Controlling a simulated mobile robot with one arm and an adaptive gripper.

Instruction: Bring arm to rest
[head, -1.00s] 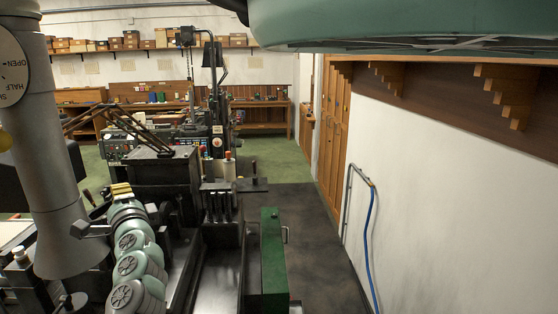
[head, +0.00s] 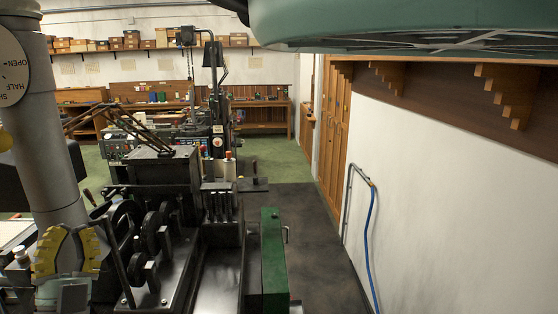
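My gripper (head: 70,236) shows at the lower left of the head view, with its two yellow fingers pointing up. The fingers stand apart with nothing seen between them, so it looks open and empty. It is in front of the large grey pipe (head: 50,165).
A dark casting machine (head: 160,170) with wheels and rods stands just right of my gripper. A green box (head: 273,255) stands beside it. The dark floor (head: 315,230) toward the white wall (head: 450,200) is clear. A blue hose (head: 368,240) hangs along the wall.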

